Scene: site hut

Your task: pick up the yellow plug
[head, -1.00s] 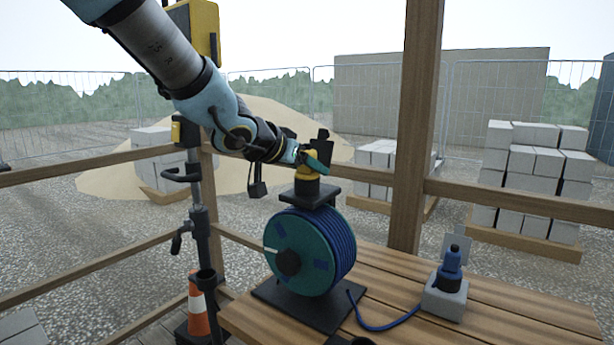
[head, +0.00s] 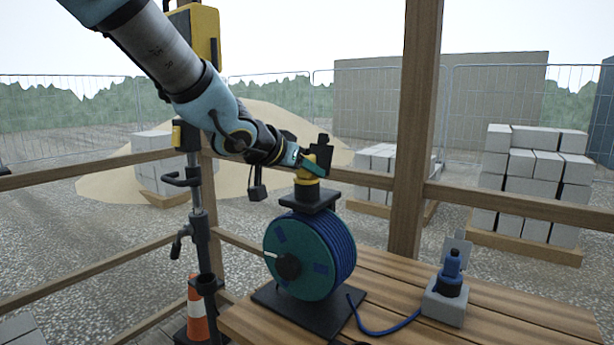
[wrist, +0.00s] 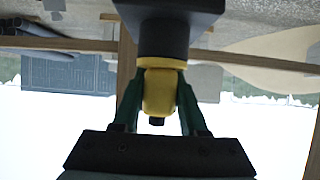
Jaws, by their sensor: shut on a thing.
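The yellow plug (wrist: 158,92) stands on the small black platform (head: 310,201) on top of the cable reel. In the head view the plug (head: 307,177) shows as a yellow band over a black socket, partly hidden by my gripper. My gripper (wrist: 160,95) has its green fingers shut on the plug from both sides. The wrist view is upside down, with the platform above and the plug pointing down. The plug is at the socket; I cannot tell any gap between them.
The blue cable reel (head: 305,255) stands on the wooden bench (head: 500,305). A blue plug (head: 453,268) sits in a grey socket box (head: 443,304) to its right, joined by blue cable (head: 385,330). A wooden post (head: 415,130) rises behind. An orange cone (head: 197,312) is at lower left.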

